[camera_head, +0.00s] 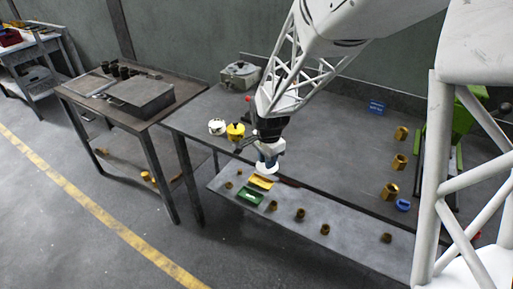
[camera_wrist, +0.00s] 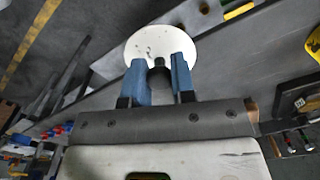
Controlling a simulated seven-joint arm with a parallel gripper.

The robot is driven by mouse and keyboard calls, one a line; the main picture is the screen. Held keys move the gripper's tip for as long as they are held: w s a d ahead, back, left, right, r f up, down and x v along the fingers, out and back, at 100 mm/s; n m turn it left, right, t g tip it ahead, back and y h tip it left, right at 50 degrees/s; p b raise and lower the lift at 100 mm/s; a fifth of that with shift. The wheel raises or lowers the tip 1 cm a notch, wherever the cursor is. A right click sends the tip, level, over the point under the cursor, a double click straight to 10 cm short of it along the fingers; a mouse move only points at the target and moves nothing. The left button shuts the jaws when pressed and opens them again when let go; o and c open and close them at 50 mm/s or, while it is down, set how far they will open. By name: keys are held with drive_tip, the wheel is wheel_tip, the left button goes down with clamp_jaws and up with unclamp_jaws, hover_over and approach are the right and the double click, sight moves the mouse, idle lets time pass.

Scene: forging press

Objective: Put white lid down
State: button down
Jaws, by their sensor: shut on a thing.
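The white lid (camera_head: 266,169) is a round disc under my gripper (camera_head: 267,152), over the front edge of the workbench near the lower shelf. My gripper (camera_wrist: 160,72) has two blue fingers, shut on the lid at that knob. The lid appears held clear of the surfaces; its exact height cannot be told. A white pot (camera_head: 217,127) stands on the bench, left of my gripper, beside a yellow pot (camera_head: 235,132).
A yellow tray (camera_head: 261,182) and a green tray (camera_head: 249,197) lie on the lower shelf (camera_head: 345,232), with several brass parts. A grey lidded machine part (camera_head: 240,75) stands at the back. The middle of the workbench (camera_head: 330,135) is clear.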

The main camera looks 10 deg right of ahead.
drive_tip(key=shift+s, duration=0.1)
idle(0.3)
drive_tip(key=w, duration=0.5)
drive_tip(key=w+f, duration=0.1)
drive_tip(key=w, duration=1)
drive_tip(key=shift+d+f, duration=0.25)
drive_tip(key=shift+f, duration=1.8)
drive_tip(key=shift+f, duration=0.15)
drive_tip(key=c, duration=1)
unclamp_jaws()
drive_tip(key=shift+o, duration=0.2)
wheel_tip(320, 180, up, 12)
drive_tip(key=shift+r, duration=0.2)
